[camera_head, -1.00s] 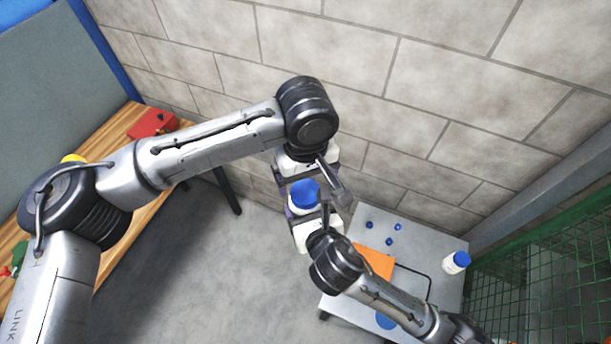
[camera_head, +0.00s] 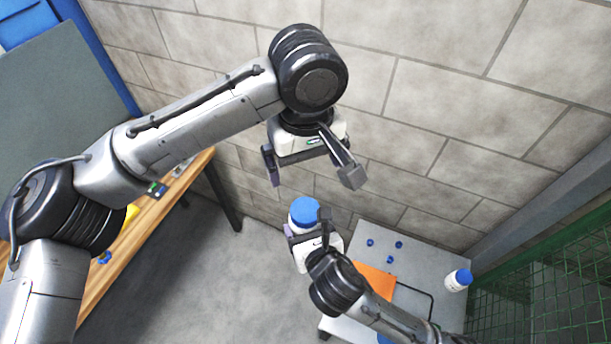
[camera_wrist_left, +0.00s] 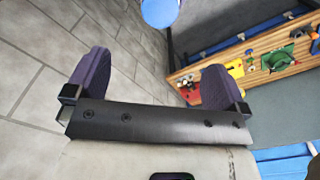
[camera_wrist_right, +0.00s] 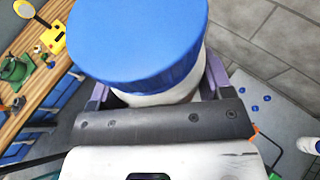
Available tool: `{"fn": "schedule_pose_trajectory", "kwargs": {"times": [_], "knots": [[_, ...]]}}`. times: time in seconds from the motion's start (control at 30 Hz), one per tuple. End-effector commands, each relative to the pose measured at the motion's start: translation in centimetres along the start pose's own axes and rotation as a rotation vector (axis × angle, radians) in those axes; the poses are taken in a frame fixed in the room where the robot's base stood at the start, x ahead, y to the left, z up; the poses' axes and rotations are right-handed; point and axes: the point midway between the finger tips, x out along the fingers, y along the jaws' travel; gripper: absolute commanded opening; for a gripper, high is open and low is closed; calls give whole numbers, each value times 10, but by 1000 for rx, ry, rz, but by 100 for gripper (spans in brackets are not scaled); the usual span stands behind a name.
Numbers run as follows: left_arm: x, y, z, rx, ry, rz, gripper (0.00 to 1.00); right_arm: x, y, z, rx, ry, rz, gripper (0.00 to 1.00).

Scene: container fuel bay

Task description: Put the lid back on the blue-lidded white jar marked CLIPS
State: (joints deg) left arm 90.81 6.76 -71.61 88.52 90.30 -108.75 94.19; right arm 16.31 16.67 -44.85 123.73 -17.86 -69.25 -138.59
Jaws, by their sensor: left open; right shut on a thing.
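A white jar with a blue lid (camera_head: 304,212) is held in the air by my right gripper (camera_head: 309,228), which is shut on its white body. In the right wrist view the blue lid (camera_wrist_right: 138,40) sits on top of the white jar body (camera_wrist_right: 160,97) and looks seated. No marking on this jar can be read. My left gripper (camera_head: 311,172) is open and empty, above and apart from the lid. In the left wrist view the lid (camera_wrist_left: 160,12) shows at the top edge, beyond the open fingers (camera_wrist_left: 155,80).
A grey table (camera_head: 425,262) at the right holds another blue-lidded white jar (camera_head: 458,280), several small blue pieces (camera_head: 390,259) and an orange sheet (camera_head: 374,280). A wooden workbench (camera_head: 155,225) stands at the left. A block wall is close behind my left gripper; green mesh stands at the right.

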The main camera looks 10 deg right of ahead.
Motion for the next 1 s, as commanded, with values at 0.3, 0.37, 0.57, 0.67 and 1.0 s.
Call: {"fn": "schedule_pose_trajectory", "kwargs": {"times": [0.3,0.37,0.57,0.67,1.0], "knots": [[-22,0,0,0,-1,0,100,0,0,1,0,-2,0,7],[-22,0,0,0,-1,0,100,0,0,1,0,-2,0,7],[-23,0,0,0,-1,-1,100,0,0,1,0,-2,0,7],[-22,0,0,1,-1,-1,100,0,0,1,0,-2,0,7],[-22,0,0,1,-1,-1,100,0,0,1,0,-2,0,7]]}}
